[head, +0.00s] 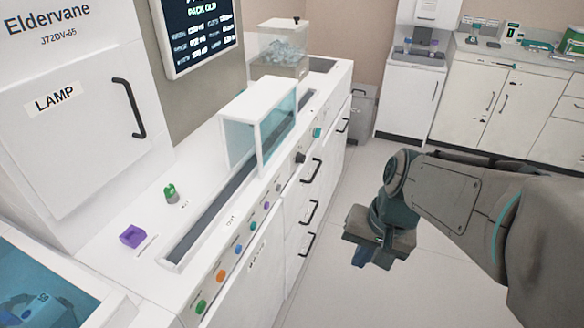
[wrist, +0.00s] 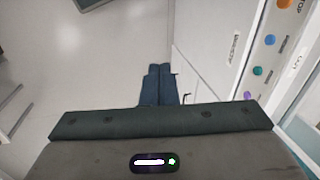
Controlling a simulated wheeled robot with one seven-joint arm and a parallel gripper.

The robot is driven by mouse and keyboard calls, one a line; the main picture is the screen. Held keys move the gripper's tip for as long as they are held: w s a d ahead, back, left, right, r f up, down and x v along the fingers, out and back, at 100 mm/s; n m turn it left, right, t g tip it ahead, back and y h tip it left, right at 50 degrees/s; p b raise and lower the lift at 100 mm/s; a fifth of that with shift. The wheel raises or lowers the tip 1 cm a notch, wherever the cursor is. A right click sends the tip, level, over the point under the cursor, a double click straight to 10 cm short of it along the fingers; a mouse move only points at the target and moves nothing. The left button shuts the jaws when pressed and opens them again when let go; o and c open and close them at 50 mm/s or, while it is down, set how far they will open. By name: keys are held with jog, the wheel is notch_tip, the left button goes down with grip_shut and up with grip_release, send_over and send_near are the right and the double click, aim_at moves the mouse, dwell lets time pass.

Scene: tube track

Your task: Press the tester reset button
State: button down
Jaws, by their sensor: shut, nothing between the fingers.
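A row of several coloured buttons runs along the front edge of the white counter: green (head: 200,307), orange (head: 221,275), blue (head: 238,250), teal (head: 252,225) and purple (head: 266,205). Their small labels are mostly unreadable, so I cannot tell which is the tester reset button. The wrist view shows orange (wrist: 284,4), blue (wrist: 270,40), teal (wrist: 257,71) and purple (wrist: 247,95) buttons at right. My gripper (head: 372,259) is over the floor, right of the counter and apart from it. Its fingers (wrist: 158,85) are shut and empty.
A green-topped knob (head: 170,193) and a purple box (head: 132,236) stand on the counter (head: 105,262). A clear-sided cover (head: 262,118) spans the dark track (head: 215,215). Black drawer handles (head: 312,170) project from the front. The floor (head: 340,290) beside it is clear.

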aim_at(278, 188)
jog(key=w+a+f+m+g+y+b, duration=0.2)
jog(key=w+a+f+m+y+b, duration=0.45)
jog(key=w+f+m+y, duration=0.45)
jog(key=w+d+f+m+t+y+b, duration=0.1)
jog(key=w+d+f+m+t+y, duration=0.1)
jog(key=w+m+t, duration=0.2)
jog(key=w+d+f+m+t+y+b, duration=0.2)
jog(key=w+f+m+t, duration=0.1)
jog(key=w, duration=0.8)
jog(key=shift+w+d+m+t, duration=0.2)
jog(key=shift+d+m+t, duration=0.15)
jog(key=shift+m+t, duration=0.45)
jog(key=x, duration=1.4)
jog(key=shift+r+b, duration=0.2)
jog(key=shift+b, duration=0.2)
jog(key=shift+s+a, duration=0.1)
